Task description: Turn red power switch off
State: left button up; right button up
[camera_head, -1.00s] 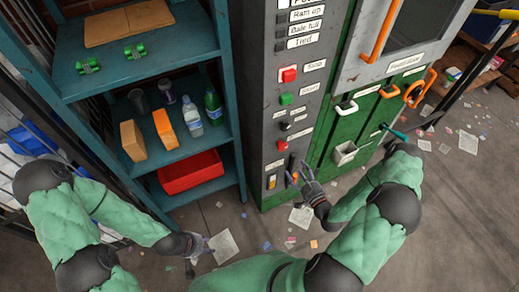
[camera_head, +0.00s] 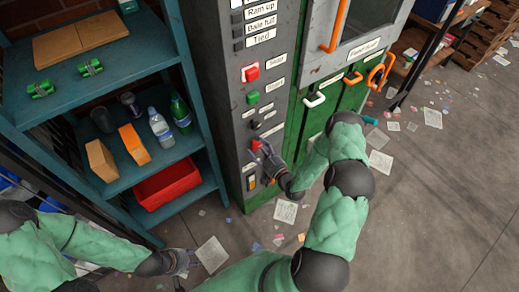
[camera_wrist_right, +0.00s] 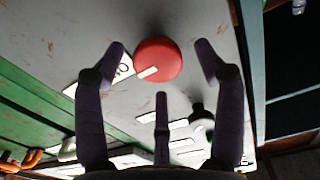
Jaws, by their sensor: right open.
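A round red switch knob (camera_wrist_right: 158,61) with a white mark on it sits on the grey panel in the right wrist view. In the head view the red knob (camera_head: 256,145) shows low on the grey control panel (camera_head: 222,100), partly covered by my right gripper (camera_head: 264,158). My right gripper (camera_wrist_right: 160,62) is open, with its purple fingers apart on either side of the knob and a third finger below it; I cannot tell if any touches. My left gripper (camera_head: 184,262) hangs low over the floor, away from the panel, its fingers too small to judge.
A black knob (camera_head: 256,124) is just above my right gripper. A teal shelf (camera_head: 90,55) with bottles and a red bin (camera_head: 167,184) stands left. Open floor lies right.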

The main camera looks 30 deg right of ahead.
jog(key=shift+w, duration=0.1)
jog(key=c, duration=1.1)
jog(key=shift+n, duration=0.3)
jog(key=n+b, duration=0.2)
jog(key=n, duration=0.1)
jog(key=shift+a+n+b, duration=0.1)
jog(key=shift+n+b, duration=0.3)
jog(key=n+b, duration=0.3)
jog(key=n, duration=0.1)
jog(key=shift+a+n, duration=0.1)
jog(key=shift+n, duration=0.2)
jog(key=n+b, duration=0.3)
jog(key=n, duration=0.1)
jog(key=shift+a+f, duration=0.1)
jog(key=shift+f, duration=0.05)
jog(key=shift+a+f+n+b, duration=0.1)
jog(key=shift+a+n+b, duration=0.05)
jog(key=shift+n+b, duration=2.1)
jog(key=shift+n, duration=0.25)
jog(key=shift+f, duration=0.1)
